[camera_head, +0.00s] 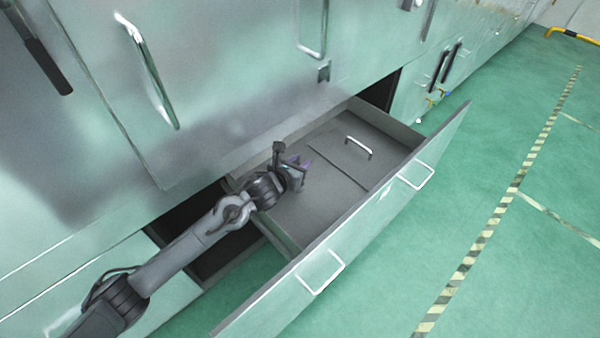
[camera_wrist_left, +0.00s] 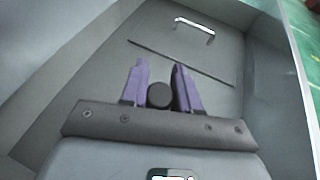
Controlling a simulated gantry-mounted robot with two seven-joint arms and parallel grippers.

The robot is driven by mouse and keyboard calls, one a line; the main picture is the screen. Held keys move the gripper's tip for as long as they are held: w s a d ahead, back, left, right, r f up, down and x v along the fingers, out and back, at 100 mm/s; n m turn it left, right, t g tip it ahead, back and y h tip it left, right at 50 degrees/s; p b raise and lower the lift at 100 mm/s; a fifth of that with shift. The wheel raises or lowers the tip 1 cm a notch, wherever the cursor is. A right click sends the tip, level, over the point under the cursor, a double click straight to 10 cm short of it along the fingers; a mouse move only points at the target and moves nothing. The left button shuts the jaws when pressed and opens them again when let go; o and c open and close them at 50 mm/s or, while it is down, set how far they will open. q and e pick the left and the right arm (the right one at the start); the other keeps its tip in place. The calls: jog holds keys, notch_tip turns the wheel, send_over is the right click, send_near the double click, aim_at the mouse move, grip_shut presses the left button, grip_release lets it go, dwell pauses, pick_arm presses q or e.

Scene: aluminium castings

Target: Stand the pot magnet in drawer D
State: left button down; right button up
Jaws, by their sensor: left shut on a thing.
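The pot magnet (camera_wrist_left: 159,95) is a small dark round piece between the purple fingers of my left gripper (camera_wrist_left: 160,68) in the left wrist view. My left gripper is shut on it. In the head view my left gripper (camera_head: 299,163) is over the left part of the open drawer (camera_head: 318,212), and the magnet cannot be made out there. The drawer has a grey floor and a pale front; no letter on it can be read. Whether the magnet touches the floor cannot be told. My right gripper is not in view.
A flat panel with a bar handle (camera_head: 358,147) covers the drawer's far right part; the handle also shows in the left wrist view (camera_wrist_left: 194,27). The floor beside my gripper is bare. Cabinet fronts (camera_head: 230,90) rise behind the drawer. Green floor (camera_head: 470,160) lies in front.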

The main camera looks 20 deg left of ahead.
pick_arm(q)
notch_tip(320, 180, down, 3)
jog(key=shift+f+b, duration=0.2)
jog(key=shift+b, duration=0.7)
jog(key=shift+f, duration=0.2)
jog(key=shift+f, duration=0.15)
jog(key=c, duration=0.8)
grip_release()
